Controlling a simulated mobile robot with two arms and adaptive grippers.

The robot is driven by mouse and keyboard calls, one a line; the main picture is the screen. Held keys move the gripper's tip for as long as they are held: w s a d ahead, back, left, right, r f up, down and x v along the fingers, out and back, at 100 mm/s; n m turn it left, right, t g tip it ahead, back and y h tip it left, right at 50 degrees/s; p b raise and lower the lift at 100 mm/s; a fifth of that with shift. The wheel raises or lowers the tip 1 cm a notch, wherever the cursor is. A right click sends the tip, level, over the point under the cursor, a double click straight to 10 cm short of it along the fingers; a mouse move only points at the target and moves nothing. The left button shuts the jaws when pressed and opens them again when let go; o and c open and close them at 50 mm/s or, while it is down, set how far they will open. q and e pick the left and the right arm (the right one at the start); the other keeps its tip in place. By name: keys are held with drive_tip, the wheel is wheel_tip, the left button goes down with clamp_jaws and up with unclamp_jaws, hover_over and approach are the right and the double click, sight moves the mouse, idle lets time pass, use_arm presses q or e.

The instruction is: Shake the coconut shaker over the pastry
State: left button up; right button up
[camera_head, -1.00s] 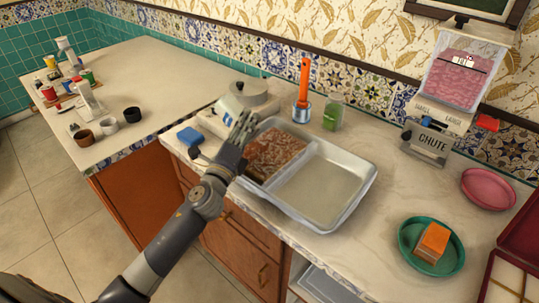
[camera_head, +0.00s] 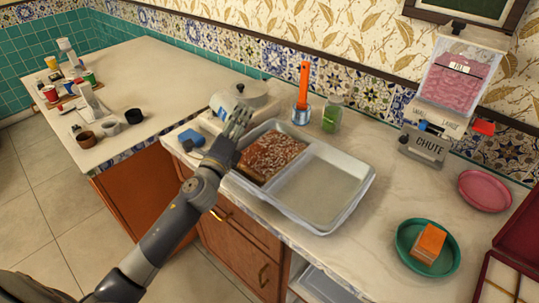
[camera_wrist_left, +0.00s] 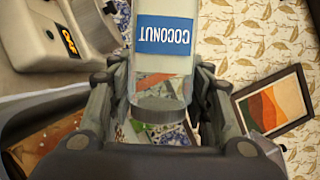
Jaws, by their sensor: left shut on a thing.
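My left gripper (camera_head: 238,122) is shut on the coconut shaker (camera_head: 221,104), beside the far-left corner of the metal tray (camera_head: 350,205). In the left wrist view the shaker (camera_wrist_left: 163,62) sits between the fingers. It is a clear container with pale contents, a blue label reading COCONUT upside down in the picture, and a grey end piece. The pastry (camera_head: 272,153), reddish-brown with white flecks, lies in the tray's left compartment. The gripper is at the pastry's upper-left edge. Whether flakes are falling cannot be seen. My right gripper is not in view.
The tray's right compartment is empty. Behind it stand an orange-handled brush (camera_head: 304,85) in a cup and a green-filled jar (camera_head: 332,115). To the right are a chute dispenser (camera_head: 428,147), a pink plate (camera_head: 485,190) and a green plate (camera_head: 412,262) with an orange-topped block.

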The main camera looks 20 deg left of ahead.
use_arm(q)
wheel_tip(320, 180, down, 2)
drive_tip(key=shift+f+b, duration=0.15)
drive_tip(key=shift+b, duration=0.4)
drive_tip(key=shift+w, duration=0.1)
drive_tip(key=shift+w+d+r, duration=0.1)
drive_tip(key=shift+d+r, duration=0.1)
drive_tip(key=shift+d, duration=0.05)
drive_tip(key=w+d, duration=0.2)
drive_tip(key=d, duration=0.1)
drive_tip(key=w+d, duration=0.2)
drive_tip(key=d, duration=0.1)
drive_tip(key=w+d+b, duration=0.1)
drive_tip(key=w+d, duration=0.1)
drive_tip(key=d, duration=0.1)
drive_tip(key=shift+w+d, duration=0.1)
drive_tip(key=shift+w, duration=0.3)
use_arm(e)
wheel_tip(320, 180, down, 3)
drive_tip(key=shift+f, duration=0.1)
